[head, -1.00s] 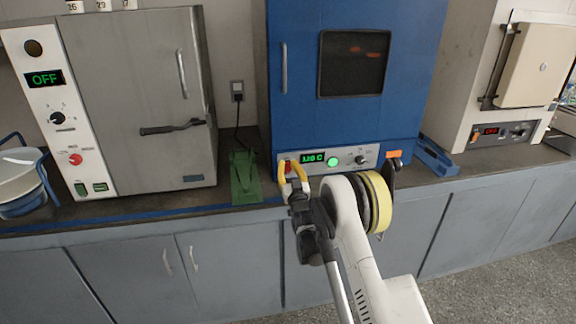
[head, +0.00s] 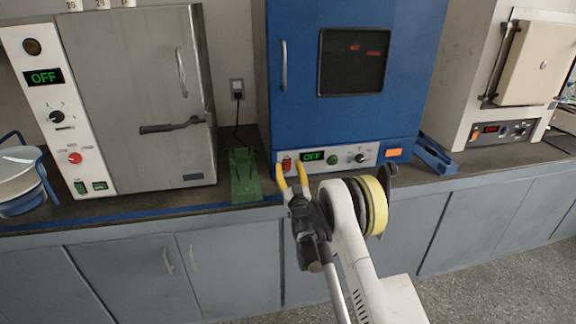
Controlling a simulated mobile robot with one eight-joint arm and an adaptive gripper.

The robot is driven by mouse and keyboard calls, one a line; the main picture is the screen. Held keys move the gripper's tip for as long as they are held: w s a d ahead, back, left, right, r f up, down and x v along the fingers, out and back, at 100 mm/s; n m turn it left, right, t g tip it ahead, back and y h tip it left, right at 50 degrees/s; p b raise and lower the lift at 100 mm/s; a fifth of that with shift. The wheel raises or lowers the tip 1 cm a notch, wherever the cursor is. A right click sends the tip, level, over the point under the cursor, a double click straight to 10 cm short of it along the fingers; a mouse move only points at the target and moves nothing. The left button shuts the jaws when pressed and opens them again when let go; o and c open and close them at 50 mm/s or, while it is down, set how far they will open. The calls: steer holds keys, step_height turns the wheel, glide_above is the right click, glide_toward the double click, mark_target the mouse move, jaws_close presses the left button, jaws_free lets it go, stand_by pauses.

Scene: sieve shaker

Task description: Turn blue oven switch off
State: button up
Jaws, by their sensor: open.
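The blue oven (head: 300,60) stands on the counter in the head view. Its grey control panel (head: 343,152) has a red switch (head: 287,165) at the left end, a display (head: 312,156) reading OFF in green, a dark green unlit light (head: 331,159) and a black knob (head: 361,157). My gripper (head: 291,177) has yellow fingertips, is open and empty, and is just in front of and below the red switch. The fingertips appear close to the switch; I cannot tell whether they touch it.
A grey oven (head: 140,90) with a white panel reading OFF stands left. A green object (head: 244,176) sits on the counter between the ovens. A cream oven (head: 500,90) stands right, with a blue object (head: 436,157) beside it. Grey cabinets (head: 130,270) are below.

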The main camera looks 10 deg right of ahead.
steer(key=v, duration=0.6)
steer(key=shift+s, duration=0.15)
steer(key=shift+r, duration=0.1)
steer(key=s+r+g, duration=0.3)
steer(key=r, duration=0.4)
steer(key=s+r+g, duration=0.2)
steer(key=r, duration=0.6)
steer(key=s+r+g, duration=0.2)
steer(key=s, duration=0.5)
steer(key=s+f+g, duration=0.2)
steer(key=s+g, duration=0.1)
steer(key=s, duration=1.4)
steer(key=s+f+g, duration=0.3)
steer(key=s+g, duration=0.1)
steer(key=s, duration=1.3)
steer(key=shift+f, duration=0.3)
steer(key=shift+s, duration=0.15)
